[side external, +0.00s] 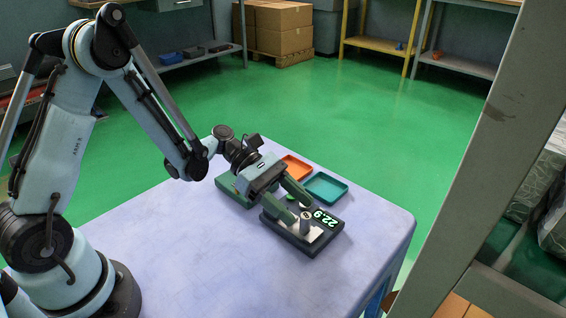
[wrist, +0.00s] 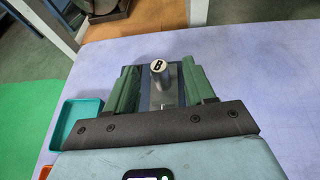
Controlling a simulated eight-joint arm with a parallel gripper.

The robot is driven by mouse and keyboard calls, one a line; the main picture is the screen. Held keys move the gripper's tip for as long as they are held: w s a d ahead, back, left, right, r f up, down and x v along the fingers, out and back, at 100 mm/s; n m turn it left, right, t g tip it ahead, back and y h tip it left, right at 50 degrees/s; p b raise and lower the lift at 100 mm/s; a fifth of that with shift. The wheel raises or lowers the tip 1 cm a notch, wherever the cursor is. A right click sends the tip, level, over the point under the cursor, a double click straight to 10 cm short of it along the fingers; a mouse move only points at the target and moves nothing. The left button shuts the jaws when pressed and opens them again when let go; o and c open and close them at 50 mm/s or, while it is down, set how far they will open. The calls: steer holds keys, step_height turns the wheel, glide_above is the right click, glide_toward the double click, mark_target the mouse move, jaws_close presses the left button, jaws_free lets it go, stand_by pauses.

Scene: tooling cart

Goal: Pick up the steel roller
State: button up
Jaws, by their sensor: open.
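The steel roller (side external: 305,224) is a small grey cylinder standing upright on the metal plate of a dark digital scale (side external: 333,234), whose display reads 22.9. In the wrist view the roller (wrist: 159,76) shows a pale round top with a dark character. My gripper (side external: 298,207) has green fingers and is open. In the wrist view the fingers (wrist: 160,80) stand on either side of the roller, with gaps visible between. Whether the fingertips reach the plate is unclear.
A teal tray (side external: 326,188) and an orange tray (side external: 296,168) lie behind the scale. A green block-like item (side external: 232,188) is partly hidden by my gripper. The lavender tabletop (side external: 200,265) is clear in front. A grey post (side external: 470,150) stands beyond the right table edge.

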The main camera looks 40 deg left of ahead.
mark_target(306, 216)
steer(key=shift+x, duration=1.95)
steer(key=shift+a+f, duration=0.1)
steer(key=shift+f, duration=0.1)
steer(key=shift+c, duration=0.5)
jaws_close()
